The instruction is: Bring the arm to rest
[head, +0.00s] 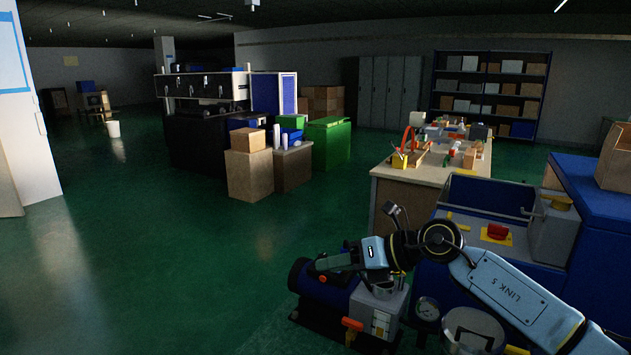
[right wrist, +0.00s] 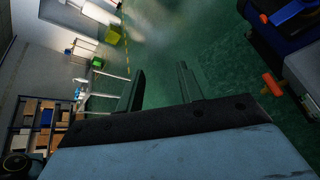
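My right arm (head: 500,288) comes in from the lower right of the head view, light blue with black joints. Its gripper (head: 326,263) points left, in front of the blue and grey machine from this viewpoint. In the right wrist view the two dark fingers (right wrist: 161,72) stand apart, with only green floor between them. The gripper is open and empty. My left arm and gripper are not in view.
A blue motor unit (head: 318,284) with an orange-handled valve (head: 352,324) lies just below the right gripper. A blue bench (head: 475,190) with a red knob is behind the arm. A cluttered worktable (head: 393,180) stands beyond. Green floor at left is clear.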

